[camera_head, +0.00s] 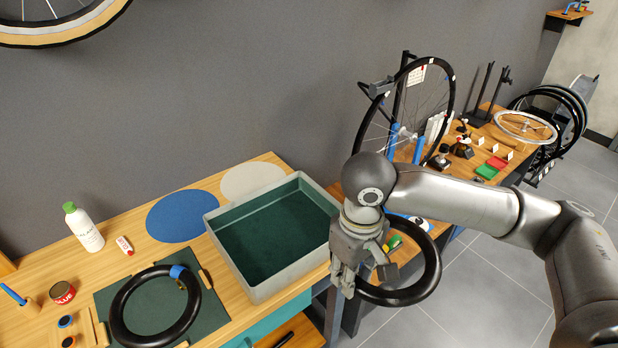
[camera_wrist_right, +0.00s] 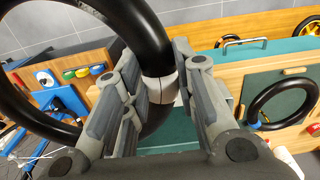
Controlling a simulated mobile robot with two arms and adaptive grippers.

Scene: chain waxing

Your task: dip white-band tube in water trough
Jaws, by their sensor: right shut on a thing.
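The white-band tube (camera_head: 432,272) is a black ring held in my right gripper (camera_head: 347,285), right of the water trough. In the right wrist view the white band (camera_wrist_right: 160,88) shows on the tube between the fingers of my right gripper (camera_wrist_right: 165,95); in the head view the band is hidden by the gripper. The water trough (camera_head: 322,262) is a grey-rimmed box with dark green inside, on the wooden bench. The tube hangs beside the trough's right end, outside it. My left gripper is not in view.
A blue-band tube (camera_head: 117,320) lies on a dark green mat (camera_head: 103,300). A wheel stand (camera_head: 392,140) is behind my right arm.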

